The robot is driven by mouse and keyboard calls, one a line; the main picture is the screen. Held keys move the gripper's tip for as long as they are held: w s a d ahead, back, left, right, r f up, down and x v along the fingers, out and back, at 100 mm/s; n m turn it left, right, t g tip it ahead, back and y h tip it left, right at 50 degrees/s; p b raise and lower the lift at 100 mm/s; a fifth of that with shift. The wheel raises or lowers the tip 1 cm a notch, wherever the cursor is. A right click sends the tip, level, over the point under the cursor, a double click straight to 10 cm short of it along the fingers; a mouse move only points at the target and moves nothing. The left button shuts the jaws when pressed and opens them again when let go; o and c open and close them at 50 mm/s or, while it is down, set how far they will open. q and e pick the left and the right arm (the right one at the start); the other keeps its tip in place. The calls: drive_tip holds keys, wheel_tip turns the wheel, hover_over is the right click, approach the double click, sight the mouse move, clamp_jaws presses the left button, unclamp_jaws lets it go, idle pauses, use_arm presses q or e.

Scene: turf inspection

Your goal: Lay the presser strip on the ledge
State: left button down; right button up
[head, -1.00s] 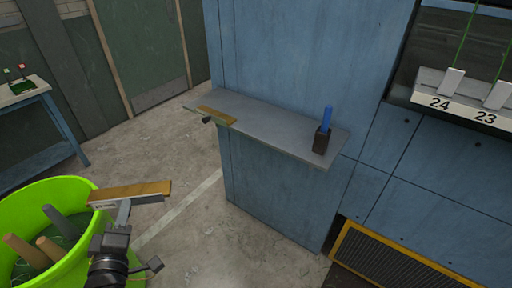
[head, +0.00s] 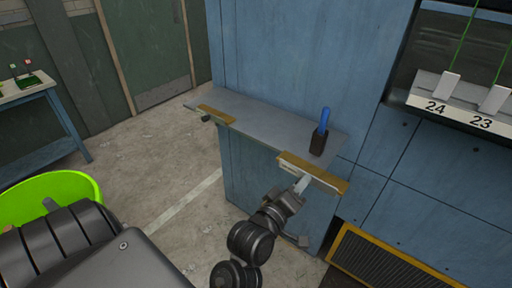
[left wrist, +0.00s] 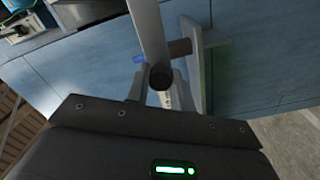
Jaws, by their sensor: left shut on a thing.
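The presser strip (head: 318,173), a wooden-topped bar with a pale underside, is in my left gripper (head: 302,184), which is shut on it. In the head view it overlaps the front edge of the grey ledge (head: 252,122) near its right end. I cannot tell whether it touches the ledge or hovers. A similar wooden strip (head: 216,115) lies across the ledge's left end. In the left wrist view, the held strip appears as a grey bar (left wrist: 148,25) between the fingers, with the ledge (left wrist: 205,42) behind it. My right gripper is not in view.
A dark holder (head: 318,145) with a blue handle (head: 324,119) stands on the ledge, just behind the held strip. The middle of the ledge is clear. A green tub (head: 70,183) stands at the left. A numbered rack (head: 465,112) is at the upper right.

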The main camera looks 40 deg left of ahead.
use_arm(q)
drive_tip(key=a+p, duration=0.1)
drive_tip(key=a, duration=2.2)
drive_tip(key=shift+f, duration=0.3)
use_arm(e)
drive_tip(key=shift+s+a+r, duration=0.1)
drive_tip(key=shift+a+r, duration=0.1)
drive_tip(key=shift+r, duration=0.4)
